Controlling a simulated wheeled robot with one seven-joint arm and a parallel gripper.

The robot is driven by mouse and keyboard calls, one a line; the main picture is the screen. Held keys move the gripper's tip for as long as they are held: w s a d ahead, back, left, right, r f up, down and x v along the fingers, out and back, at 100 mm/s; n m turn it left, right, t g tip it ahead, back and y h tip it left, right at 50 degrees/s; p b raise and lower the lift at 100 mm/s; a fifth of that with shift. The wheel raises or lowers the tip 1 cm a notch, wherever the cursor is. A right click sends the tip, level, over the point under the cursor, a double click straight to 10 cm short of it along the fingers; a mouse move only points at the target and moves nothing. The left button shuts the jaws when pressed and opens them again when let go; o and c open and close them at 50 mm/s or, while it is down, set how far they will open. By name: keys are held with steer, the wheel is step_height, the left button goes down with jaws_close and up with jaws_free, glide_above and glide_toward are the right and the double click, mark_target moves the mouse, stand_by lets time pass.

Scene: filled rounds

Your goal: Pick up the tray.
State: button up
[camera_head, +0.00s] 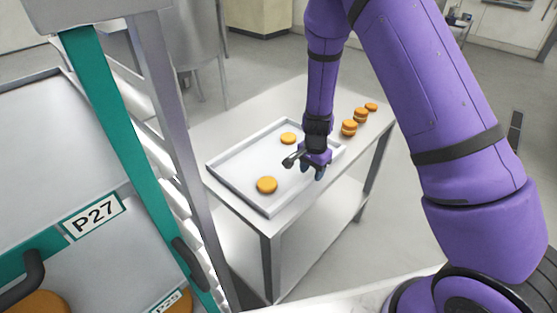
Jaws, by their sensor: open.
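The tray (245,147) is a shallow, light grey rectangular tray with a raised rim. It lies flat on a metal table (211,124). Two round orange-brown pieces lie in it, one near the front (267,185) and one farther back (288,138). My gripper (306,168) hangs at the tray's right side, over or beside its right rim. Its jaws are open, and no object shows between them. My purple arm hides part of the tray's far right corner, and I cannot tell whether the gripper touches the rim.
Several orange-brown rounds (349,127) sit on the table behind the gripper, some apparently stacked. A rack (172,165) with a green-framed panel labelled P27 (95,216) stands close on the left. The table has a lower shelf (318,220). Open floor lies to the right.

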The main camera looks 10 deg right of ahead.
step_height(320, 180, down, 2)
steer(key=shift+f, duration=0.15)
jaws_close()
steer(key=shift+r, duration=1.9)
steer(key=s+a+r, duration=0.1)
steer(key=s+a, duration=0.1)
steer(key=s, duration=1.4)
steer(key=shift+r, duration=0.15)
steer(key=shift+w, duration=0.1)
